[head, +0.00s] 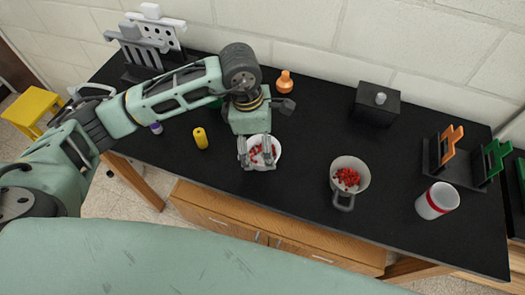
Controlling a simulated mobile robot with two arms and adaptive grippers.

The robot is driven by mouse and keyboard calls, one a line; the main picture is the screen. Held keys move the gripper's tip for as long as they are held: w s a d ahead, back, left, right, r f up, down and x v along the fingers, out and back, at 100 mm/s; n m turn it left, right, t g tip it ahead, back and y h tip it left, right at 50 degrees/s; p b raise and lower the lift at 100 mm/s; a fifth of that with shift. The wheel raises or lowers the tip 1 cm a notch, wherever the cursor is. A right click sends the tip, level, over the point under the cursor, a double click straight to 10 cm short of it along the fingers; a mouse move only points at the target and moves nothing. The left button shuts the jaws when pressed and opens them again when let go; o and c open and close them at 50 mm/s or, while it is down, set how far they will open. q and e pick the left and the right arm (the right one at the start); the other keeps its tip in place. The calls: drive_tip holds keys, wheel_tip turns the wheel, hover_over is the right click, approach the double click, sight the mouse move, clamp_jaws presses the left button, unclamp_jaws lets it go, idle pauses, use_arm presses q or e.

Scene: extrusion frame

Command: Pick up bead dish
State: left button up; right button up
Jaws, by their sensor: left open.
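The bead dish (271,163) is a small white round bowl with red beads in it, on the black bench top left of the middle. My left gripper (256,164) points down over the dish, its two fingers apart. The fingertips show in front of the dish and overlap it; whether they touch it I cannot tell. The left gripper is open. A white mug-like cup with a grey handle (349,180) also holds red beads, farther right. My right gripper is not in view.
A yellow cylinder (200,138) stands left of the dish and an orange flask (285,82) behind it. A black box (377,104), a white can with a red band (437,201) and a rack with coloured pieces (460,175) stand right. Bench (310,135) is clear between.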

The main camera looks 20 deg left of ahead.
sight(262, 157)
use_arm(q)
drive_tip(key=f, duration=0.1)
drive_tip(key=f+p, duration=0.1)
drive_tip(key=f, duration=0.1)
drive_tip(key=shift+w+d+f, duration=0.1)
drive_tip(key=shift+w+f, duration=0.1)
drive_tip(key=shift+f, duration=0.45)
drive_tip(key=shift+d, duration=0.1)
drive_tip(key=shift+c, duration=0.4)
drive_tip(key=c, duration=1.2)
